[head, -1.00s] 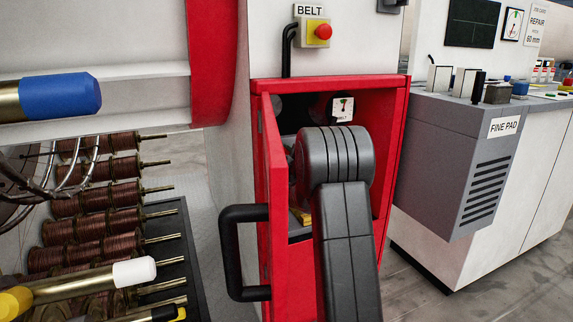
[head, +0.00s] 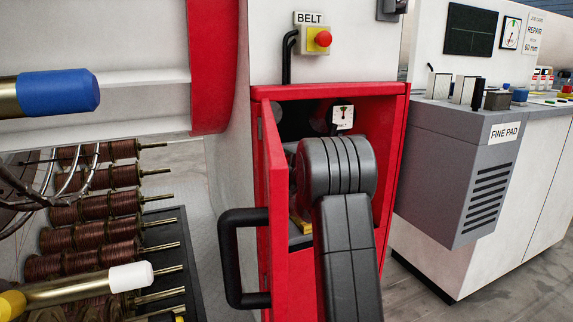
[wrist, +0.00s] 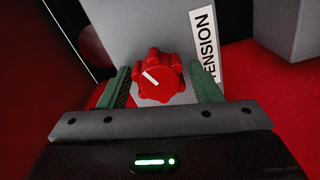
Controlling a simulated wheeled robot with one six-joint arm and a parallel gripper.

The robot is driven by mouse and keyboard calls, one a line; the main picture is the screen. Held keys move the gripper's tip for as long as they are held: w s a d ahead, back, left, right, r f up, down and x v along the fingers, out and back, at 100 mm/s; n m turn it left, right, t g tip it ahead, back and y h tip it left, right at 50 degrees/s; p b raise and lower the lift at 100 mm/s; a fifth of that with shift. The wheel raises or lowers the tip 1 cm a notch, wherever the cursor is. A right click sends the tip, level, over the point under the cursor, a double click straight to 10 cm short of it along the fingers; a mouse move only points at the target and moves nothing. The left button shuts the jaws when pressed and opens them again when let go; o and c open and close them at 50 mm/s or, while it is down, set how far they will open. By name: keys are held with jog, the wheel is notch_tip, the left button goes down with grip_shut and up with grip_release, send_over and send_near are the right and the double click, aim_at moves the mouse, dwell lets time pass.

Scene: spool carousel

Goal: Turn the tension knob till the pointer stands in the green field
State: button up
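The red lobed tension knob (wrist: 160,77) with a white mark on its face shows in the wrist view, on a grey block (wrist: 120,25) labelled TENSION. The white mark points to the upper left. My gripper (wrist: 161,80) has one green finger on each side of the knob. A narrow gap seems to show on both sides, so it looks open around the knob; contact is not clear. In the head view my arm hides the knob and gripper. The belt gauge (head: 342,117) is a small white dial inside the red cabinet; its pointer looks near upright, its field too small to tell.
The red cabinet (head: 262,190) stands open, its door with a black handle (head: 230,258) swung out left. A red stop button (head: 323,39) is above it. Copper spools (head: 90,238) and rods are at left. A grey FINE PAD box (head: 455,170) juts out at right.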

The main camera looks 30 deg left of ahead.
jog(key=shift+s+d, duration=0.1)
jog(key=p+v, duration=0.3)
jog(key=v, duration=1)
jog(key=shift+s+d, duration=0.15)
jog(key=shift+s, duration=0.05)
jog(key=b+x, duration=0.3)
jog(key=x, duration=1)
jog(key=shift+w+a, duration=0.25)
jog(key=shift+w, duration=0.05)
jog(key=shift+s+d, duration=0.1)
